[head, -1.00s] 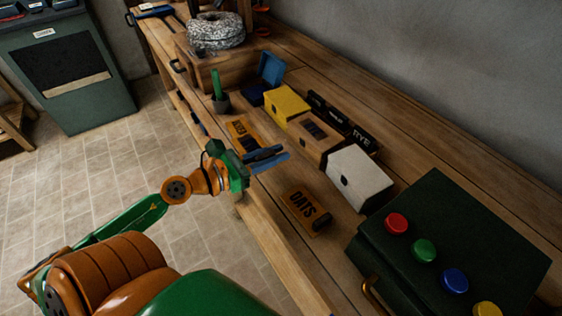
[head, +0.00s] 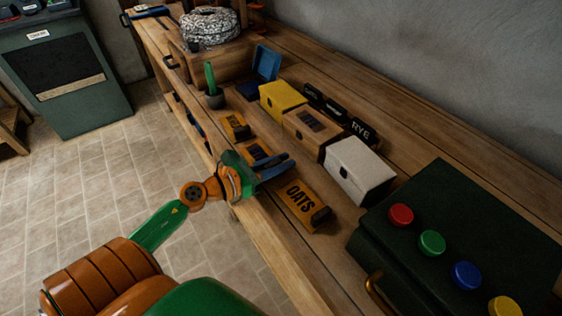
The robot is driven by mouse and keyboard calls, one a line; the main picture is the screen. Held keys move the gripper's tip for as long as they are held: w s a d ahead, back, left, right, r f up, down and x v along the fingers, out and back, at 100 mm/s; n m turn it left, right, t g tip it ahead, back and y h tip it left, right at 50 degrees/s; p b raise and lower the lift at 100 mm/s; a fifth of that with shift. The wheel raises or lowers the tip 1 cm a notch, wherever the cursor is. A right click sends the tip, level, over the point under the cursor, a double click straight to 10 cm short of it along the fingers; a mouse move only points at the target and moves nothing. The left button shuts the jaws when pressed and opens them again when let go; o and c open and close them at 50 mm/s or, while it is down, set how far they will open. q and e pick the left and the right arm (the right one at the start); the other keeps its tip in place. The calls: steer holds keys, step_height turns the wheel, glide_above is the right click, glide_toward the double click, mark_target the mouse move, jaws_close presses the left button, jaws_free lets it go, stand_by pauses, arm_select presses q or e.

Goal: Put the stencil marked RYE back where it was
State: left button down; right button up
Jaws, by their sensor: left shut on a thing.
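My left gripper (head: 280,167) is shut over the bench's front edge area. An orange-brown stencil plate (head: 257,150) shows just behind its fingers, which seem to hold its near end; its lettering is too hidden to read. Another stencil (head: 234,124) lies beyond it on the bench, its marking too small to read. A stencil marked OATS (head: 299,200) lies nearer, with a dark block at its near end. A long dark rack (head: 335,110) behind the boxes carries labels; the label RYE (head: 360,130) is at its near end. My right gripper is not in view.
A yellow box (head: 281,98), a wooden box (head: 310,130) and a white box (head: 358,168) stand before the rack. An open blue box (head: 265,65) and a pot with a green thing (head: 211,80) stand farther off. A dark case (head: 455,235) with coloured buttons is at right.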

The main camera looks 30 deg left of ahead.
arm_select(q)
steer(key=shift+f, duration=0.2)
steer(key=c, duration=0.8)
jaws_free()
steer(key=shift+s, duration=0.1)
steer(key=shift+d+f, duration=0.1)
steer(key=shift+r+p, duration=0.65)
steer(key=shift+p, duration=0.05)
steer(key=b+v, duration=0.3)
steer(key=v, duration=0.9)
steer(key=shift+b, duration=0.35)
steer(key=shift+r, duration=0.1)
